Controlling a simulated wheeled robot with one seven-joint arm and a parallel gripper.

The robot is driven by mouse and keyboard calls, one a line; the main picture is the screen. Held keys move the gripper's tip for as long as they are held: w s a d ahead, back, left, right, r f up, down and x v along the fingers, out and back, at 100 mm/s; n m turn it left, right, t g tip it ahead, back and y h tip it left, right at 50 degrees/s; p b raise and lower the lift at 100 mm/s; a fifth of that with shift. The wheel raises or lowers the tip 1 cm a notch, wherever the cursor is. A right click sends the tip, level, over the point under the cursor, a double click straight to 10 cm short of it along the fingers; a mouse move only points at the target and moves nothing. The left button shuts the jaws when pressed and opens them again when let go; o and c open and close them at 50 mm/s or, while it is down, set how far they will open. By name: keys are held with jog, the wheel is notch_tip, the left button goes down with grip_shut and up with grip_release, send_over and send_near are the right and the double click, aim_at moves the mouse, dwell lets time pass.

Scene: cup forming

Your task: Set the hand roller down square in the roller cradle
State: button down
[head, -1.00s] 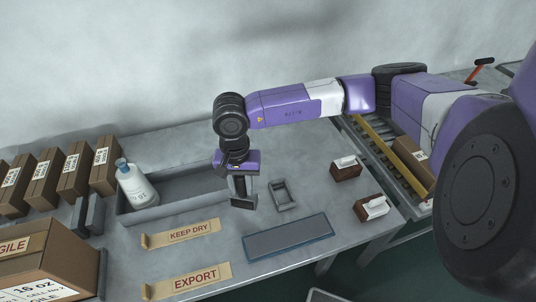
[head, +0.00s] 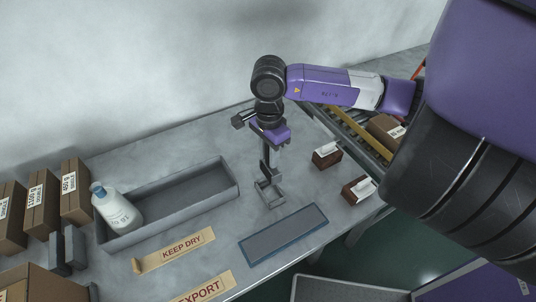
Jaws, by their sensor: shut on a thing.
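The roller cradle (head: 271,194) is a small open grey frame on the table. My gripper (head: 266,168) points down just above its back edge, shut on the hand roller (head: 265,174). The roller shows only as a small grey shape between and below the fingers; much of it is hidden. I cannot tell whether it touches the cradle or how squarely it lines up with it.
A long grey tray (head: 190,193) with a white bottle (head: 117,210) lies to the left. A blue-edged mat (head: 284,236) lies in front. Two brown blocks with white tops (head: 327,155) (head: 358,189) stand to the right. A KEEP DRY strip (head: 176,250) lies front left.

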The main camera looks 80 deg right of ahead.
aim_at(268, 176)
jog(key=shift+f+b, duration=0.1)
jog(key=shift+b, duration=0.5)
jog(key=shift+a+f+b, duration=0.1)
jog(key=shift+f+b, duration=0.15)
jog(key=shift+b, duration=0.05)
notch_tip(268, 176, down, 6)
jog(key=b, duration=0.6)
jog(key=shift+r+b, duration=0.1)
jog(key=shift+b, duration=0.25)
notch_tip(268, 176, down, 3)
jog(key=b, duration=0.4)
jog(key=shift+f+b, duration=0.25)
jog(key=shift+b, duration=0.35)
jog(key=c, duration=1)
grip_release()
jog(key=shift+r, duration=0.1)
